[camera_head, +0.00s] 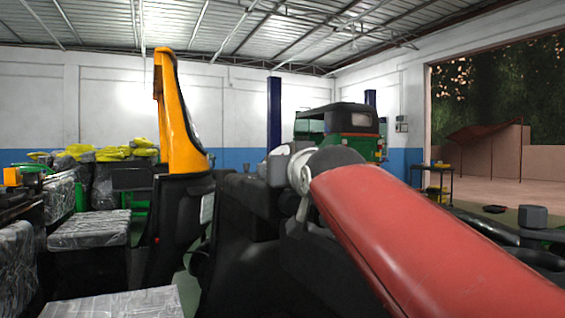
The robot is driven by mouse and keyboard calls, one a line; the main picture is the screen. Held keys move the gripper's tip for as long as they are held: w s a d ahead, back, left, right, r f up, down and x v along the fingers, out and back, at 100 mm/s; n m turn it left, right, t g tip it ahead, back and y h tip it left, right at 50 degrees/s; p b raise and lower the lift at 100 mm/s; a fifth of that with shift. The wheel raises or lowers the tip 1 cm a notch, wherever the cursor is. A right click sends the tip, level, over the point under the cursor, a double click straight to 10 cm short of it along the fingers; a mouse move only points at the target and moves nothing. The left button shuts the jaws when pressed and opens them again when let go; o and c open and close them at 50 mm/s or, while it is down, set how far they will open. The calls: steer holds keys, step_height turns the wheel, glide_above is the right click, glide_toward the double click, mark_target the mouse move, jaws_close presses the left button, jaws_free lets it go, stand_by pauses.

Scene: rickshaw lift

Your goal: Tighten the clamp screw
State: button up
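I cannot make out the clamp screw in the head view. A large red tube-shaped part runs from the lower right up to a grey joint near the middle; it looks like a link of my own arm, and it covers much of the lower right. My gripper does not show; dark parts behind the grey joint are too hard to tell apart.
A tall yellow-and-black upright body (180,125) stands left of centre. Wrapped seats (90,229) and yellow-covered bundles (128,150) crowd the left. A green-and-black rickshaw (352,132) stands farther back, near blue posts (274,112). A small cart (438,185) stands by the open doorway.

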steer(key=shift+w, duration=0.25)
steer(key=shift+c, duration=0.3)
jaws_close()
